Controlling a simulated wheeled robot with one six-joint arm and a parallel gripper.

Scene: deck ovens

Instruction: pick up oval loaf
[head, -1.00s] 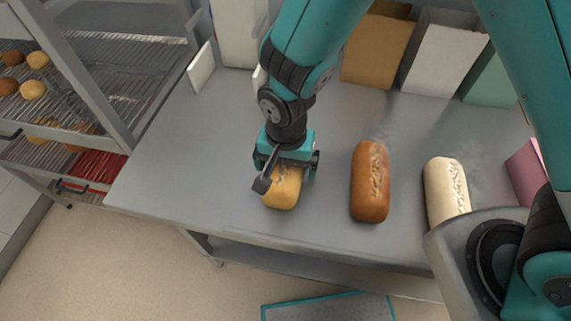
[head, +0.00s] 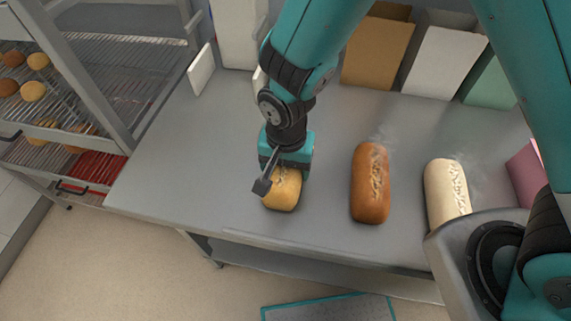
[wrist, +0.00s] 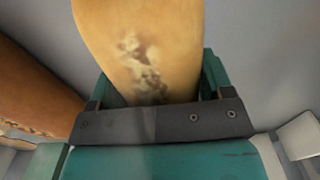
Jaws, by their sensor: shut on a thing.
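A golden-yellow oval loaf (head: 283,193) with a pale split crust lies on the grey steel table under my gripper. My gripper (head: 286,170) points down over it and is shut on it, one finger on each side. The wrist view shows the loaf (wrist: 145,35) between the two teal fingers. The gripper and wrist hide the loaf's far end in the head view. The loaf appears to rest on the table. A browner long loaf (head: 370,185) lies to its right, and a pale loaf (head: 447,193) lies further right.
The steel table (head: 190,160) is clear to the left and in front. Paper bags in brown (head: 376,54), white (head: 443,65) and green (head: 493,84) stand at the back. A wire rack (head: 128,75) with rolls stands at the left.

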